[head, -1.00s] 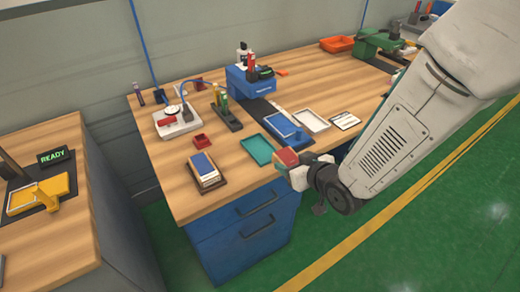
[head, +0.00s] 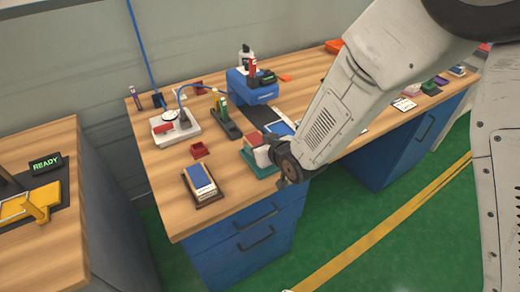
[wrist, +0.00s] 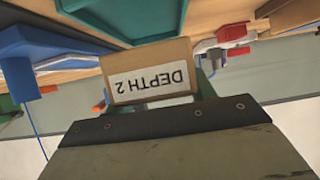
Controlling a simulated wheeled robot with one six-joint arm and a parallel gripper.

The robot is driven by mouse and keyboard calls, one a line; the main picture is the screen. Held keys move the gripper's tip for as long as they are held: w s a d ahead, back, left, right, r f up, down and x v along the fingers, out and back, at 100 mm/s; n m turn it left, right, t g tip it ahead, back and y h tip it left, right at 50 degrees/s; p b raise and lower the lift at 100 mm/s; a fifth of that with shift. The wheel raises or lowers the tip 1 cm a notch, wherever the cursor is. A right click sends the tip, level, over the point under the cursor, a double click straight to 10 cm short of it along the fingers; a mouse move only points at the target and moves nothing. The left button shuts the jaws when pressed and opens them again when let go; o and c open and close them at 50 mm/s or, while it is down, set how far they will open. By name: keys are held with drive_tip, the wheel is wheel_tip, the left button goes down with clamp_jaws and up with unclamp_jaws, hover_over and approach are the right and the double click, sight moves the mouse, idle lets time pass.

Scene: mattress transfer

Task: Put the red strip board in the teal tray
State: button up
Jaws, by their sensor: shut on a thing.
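The teal tray (head: 258,167) lies near the front edge of the wooden bench, partly hidden behind my gripper and arm. In the wrist view, the teal tray (wrist: 150,15) fills the top edge.
A white device (head: 176,130), a green-and-black tool (head: 225,117) and a blue box (head: 252,87) stand behind. My arm hides the bench to the right.

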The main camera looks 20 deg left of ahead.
drive_tip(key=f, duration=0.3)
drive_tip(key=shift+w+a+f, duration=0.2)
drive_tip(key=shift+f, duration=0.05)
drive_tip(key=shift+c, duration=0.3)
drive_tip(key=shift+w+d, duration=0.15)
drive_tip(key=shift+f, duration=0.25)
